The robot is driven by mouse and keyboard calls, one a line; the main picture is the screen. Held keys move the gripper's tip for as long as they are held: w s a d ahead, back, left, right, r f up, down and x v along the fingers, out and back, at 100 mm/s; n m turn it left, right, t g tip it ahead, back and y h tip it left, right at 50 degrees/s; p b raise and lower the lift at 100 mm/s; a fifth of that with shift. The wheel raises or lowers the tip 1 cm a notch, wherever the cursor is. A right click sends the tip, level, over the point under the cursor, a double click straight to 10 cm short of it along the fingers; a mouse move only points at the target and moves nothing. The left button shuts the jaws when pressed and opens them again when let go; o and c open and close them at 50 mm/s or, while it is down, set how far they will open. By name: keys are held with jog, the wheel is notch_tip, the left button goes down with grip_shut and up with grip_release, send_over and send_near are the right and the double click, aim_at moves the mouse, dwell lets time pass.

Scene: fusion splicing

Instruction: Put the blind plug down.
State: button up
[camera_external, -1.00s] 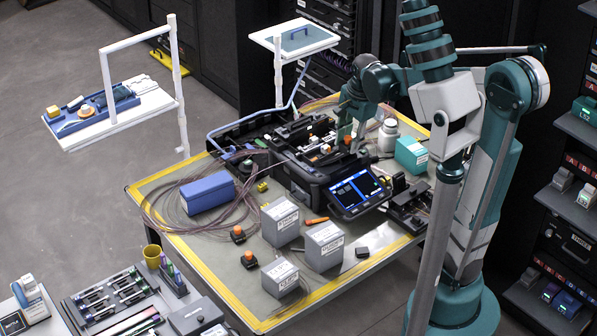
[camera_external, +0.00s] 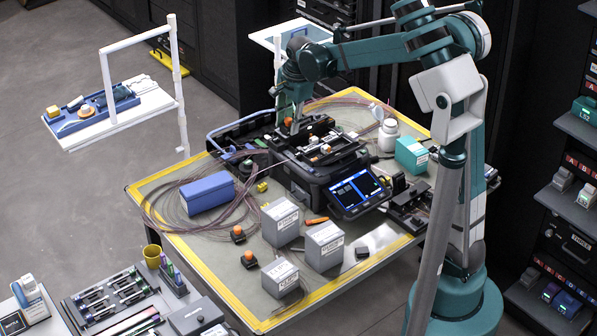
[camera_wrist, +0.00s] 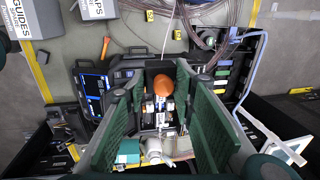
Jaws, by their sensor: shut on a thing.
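The blind plug with its orange knob (camera_external: 287,122) is in my gripper (camera_external: 290,127), at the back left of the black fusion splicer (camera_external: 318,172). In the wrist view the orange knob (camera_wrist: 162,85) shows between my two green fingers. The plug's lower part is hidden, and I cannot tell whether it touches the surface below. Another orange knob (camera_external: 326,148) sits on the splicer, right of my gripper.
Two orange-knobbed pieces (camera_external: 238,233) (camera_external: 249,259) stand on the table's front left. Grey boxes (camera_external: 280,222), a blue box (camera_external: 207,192) and coiled fibres (camera_external: 160,205) surround the splicer. A white bottle (camera_external: 388,135) stands at right.

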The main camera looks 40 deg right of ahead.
jog(key=w+a+f+p, duration=0.2)
jog(key=w+a, duration=0.7)
jog(key=w, duration=0.1)
jog(key=p, duration=0.3)
send_over(206, 182)
notch_tip(206, 182, down, 4)
jog(key=f, duration=0.3)
jog(key=s+f, duration=0.1)
jog(key=f, duration=0.1)
jog(key=shift+f, duration=0.15)
jog(key=shift+f, duration=3.15)
jog(key=shift+f, duration=1.85)
jog(key=shift+f, duration=0.15)
